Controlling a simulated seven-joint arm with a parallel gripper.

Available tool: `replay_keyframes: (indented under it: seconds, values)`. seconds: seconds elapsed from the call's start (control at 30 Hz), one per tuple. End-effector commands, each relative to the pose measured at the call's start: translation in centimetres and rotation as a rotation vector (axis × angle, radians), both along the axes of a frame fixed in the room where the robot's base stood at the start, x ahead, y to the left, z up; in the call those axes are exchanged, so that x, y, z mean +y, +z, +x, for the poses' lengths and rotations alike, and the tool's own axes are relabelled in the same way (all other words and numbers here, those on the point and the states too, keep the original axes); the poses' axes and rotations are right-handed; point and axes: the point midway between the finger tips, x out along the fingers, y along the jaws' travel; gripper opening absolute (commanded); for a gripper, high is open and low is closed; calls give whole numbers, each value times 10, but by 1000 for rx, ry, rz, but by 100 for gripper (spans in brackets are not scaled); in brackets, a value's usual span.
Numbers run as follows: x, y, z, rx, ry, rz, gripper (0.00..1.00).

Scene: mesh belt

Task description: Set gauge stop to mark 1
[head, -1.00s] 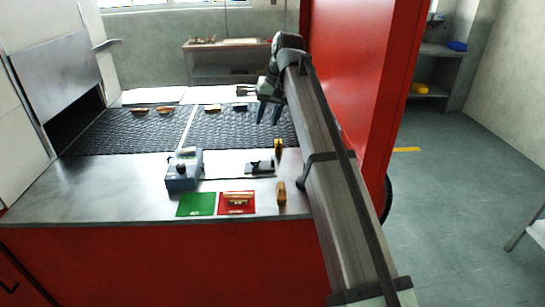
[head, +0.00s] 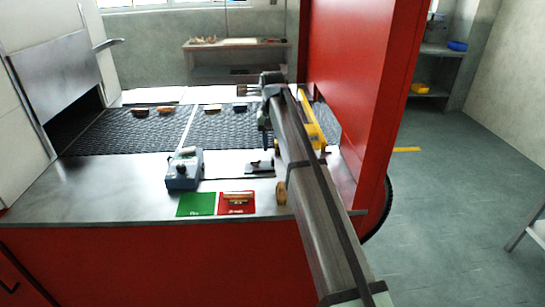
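My gripper (head: 265,143) hangs over the near right part of the mesh belt, fingers pointing down. Its fingers overlap in this view, so I cannot tell whether they are open or shut. No mark numbers are readable. A small dark fixture (head: 259,167) sits on the steel counter just below my gripper in the picture; I cannot tell whether it is the gauge stop. A long yellow bar (head: 311,125) stands at the right, beside my arm, which hides part of it.
A blue-grey box device (head: 184,168) stands on the counter (head: 110,190). A green card (head: 196,204) and a red card (head: 237,209) with a piece on it lie in front. A brownish-yellow piece (head: 281,193) is against my arm. Several small pieces lie across the mesh belt (head: 130,130).

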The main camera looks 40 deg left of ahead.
Motion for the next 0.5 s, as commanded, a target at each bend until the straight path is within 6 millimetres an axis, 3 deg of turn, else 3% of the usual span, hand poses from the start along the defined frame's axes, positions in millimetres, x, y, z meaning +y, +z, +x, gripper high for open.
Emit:
replay_keyframes:
  seconds: [0.2, 0.5]
  values:
    - [-1, -33, 0, 1, 0, -1, 38]
    - [0, -53, 0, 0, 0, 1, 38]
